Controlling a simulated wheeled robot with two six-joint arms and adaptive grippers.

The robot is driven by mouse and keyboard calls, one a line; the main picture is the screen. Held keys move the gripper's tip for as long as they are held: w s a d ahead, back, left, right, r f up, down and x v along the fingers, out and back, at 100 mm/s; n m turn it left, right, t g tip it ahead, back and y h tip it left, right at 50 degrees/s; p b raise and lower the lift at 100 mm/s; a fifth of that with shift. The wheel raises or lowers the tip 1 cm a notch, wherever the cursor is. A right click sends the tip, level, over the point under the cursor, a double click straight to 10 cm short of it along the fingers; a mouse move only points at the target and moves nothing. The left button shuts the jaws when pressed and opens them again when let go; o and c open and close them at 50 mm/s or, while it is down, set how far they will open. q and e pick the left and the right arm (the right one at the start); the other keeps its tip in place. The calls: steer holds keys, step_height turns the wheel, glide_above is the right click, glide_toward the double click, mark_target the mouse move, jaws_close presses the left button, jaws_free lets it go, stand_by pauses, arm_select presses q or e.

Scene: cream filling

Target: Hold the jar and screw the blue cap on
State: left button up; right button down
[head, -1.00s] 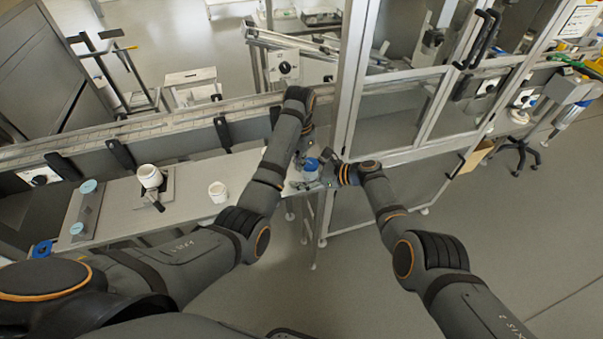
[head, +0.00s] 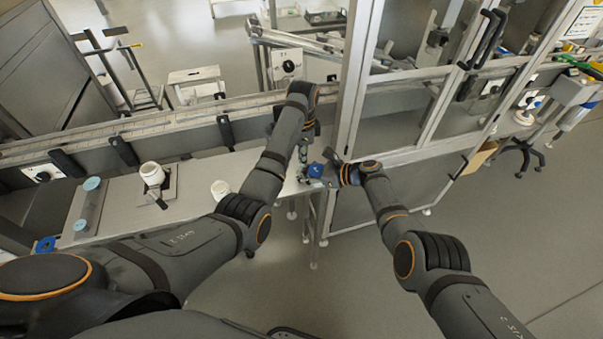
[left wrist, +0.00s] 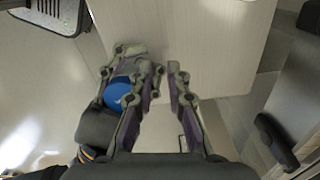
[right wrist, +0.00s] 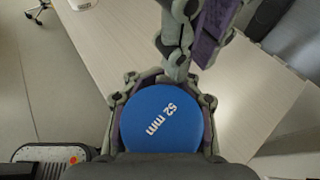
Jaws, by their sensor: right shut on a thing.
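The blue cap (head: 316,170) is in my right gripper (head: 325,177), above the table's right end. In the right wrist view the cap (right wrist: 160,120) lies top-up between the fingers, reading "52 mm"; what is under it is hidden. My left gripper (head: 303,165) is just left of the cap, pointing down. In the left wrist view its fingers (left wrist: 165,75) stand a little apart with nothing between them; the cap (left wrist: 117,95) is beside them, to the left. A white jar (head: 220,188) stands on the table, partly hidden by my left arm.
Another white jar (head: 152,174) stands on a dark stand on the table (head: 190,175). Pale blue discs (head: 91,184) lie on a grey strip at the left, near a blue part (head: 45,244). A conveyor rail runs behind; a framed glass enclosure (head: 400,110) rises at the right.

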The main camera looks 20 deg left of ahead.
arm_select(q)
steer(key=shift+o, duration=0.2)
arm_select(e)
steer(key=c, duration=0.7)
jaws_free()
steer(key=shift+c, duration=0.2)
steer(key=shift+r, duration=0.1)
steer(key=v, duration=1.2)
